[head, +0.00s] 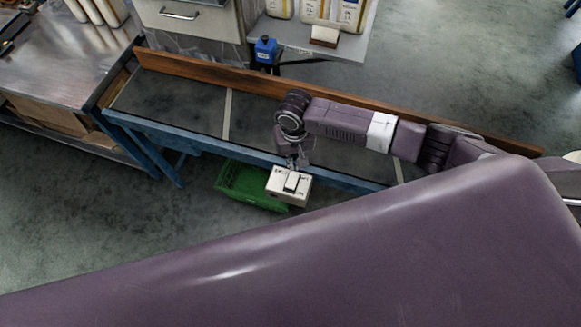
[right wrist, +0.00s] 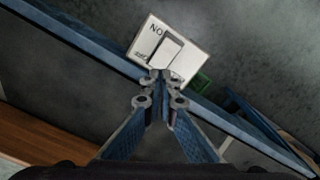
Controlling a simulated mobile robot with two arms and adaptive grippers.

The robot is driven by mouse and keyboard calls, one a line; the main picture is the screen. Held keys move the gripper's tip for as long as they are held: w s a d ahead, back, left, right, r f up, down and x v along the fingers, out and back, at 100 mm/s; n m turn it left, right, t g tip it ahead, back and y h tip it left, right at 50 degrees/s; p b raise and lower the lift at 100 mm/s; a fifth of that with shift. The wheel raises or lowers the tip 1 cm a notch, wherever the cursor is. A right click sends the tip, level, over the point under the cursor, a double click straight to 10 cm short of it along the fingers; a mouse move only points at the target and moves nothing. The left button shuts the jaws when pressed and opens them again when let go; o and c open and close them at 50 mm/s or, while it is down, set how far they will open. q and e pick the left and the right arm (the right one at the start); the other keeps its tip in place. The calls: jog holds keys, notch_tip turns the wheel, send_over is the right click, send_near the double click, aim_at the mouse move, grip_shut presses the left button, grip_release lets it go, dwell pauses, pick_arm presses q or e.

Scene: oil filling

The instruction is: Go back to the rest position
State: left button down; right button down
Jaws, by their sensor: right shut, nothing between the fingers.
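My right gripper (head: 297,163) hangs from my right arm over the front edge of the long bench (head: 190,105). In the right wrist view its fingertips (right wrist: 161,76) are together, with nothing between them. A white switch box (head: 277,184) with a pale rocker is just beyond the fingertips. My left gripper is not in view.
A green crate (head: 240,184) is below the bench's front edge. A wooden board (head: 190,70) runs along the bench's back. A metal-topped table (head: 70,60) is at left. Floor in front is partly hidden by my body.

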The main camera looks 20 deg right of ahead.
jog(key=s+a+r+n+t+y, duration=0.25)
jog(key=s+a+r, duration=0.25)
jog(key=s+a, duration=0.45)
jog(key=s+d+r+t+h, duration=0.1)
jog(key=s+d+r, duration=0.25)
jog(key=d, duration=0.45)
jog(key=s+d+r+h, duration=0.1)
jog(key=s+d+r, duration=0.3)
jog(key=d, duration=0.5)
notch_tip(320, 180, down, 33)
jog(key=s+g+b, duration=0.1)
jog(key=s+b, duration=0.1)
jog(key=b, duration=0.5)
jog(key=s+d+f+b, duration=0.1)
jog(key=s+f+b, duration=0.2)
jog(key=s+f, duration=0.6)
jog(key=s+d+f+g+b, duration=0.1)
jog(key=s+f+b, duration=0.1)
jog(key=s+f, duration=0.7)
notch_tip(320, 180, down, 6)
jog(key=shift+d+r+n+b, duration=0.2)
jog(key=shift+d+n+b, duration=0.15)
jog(key=shift+b, duration=0.05)
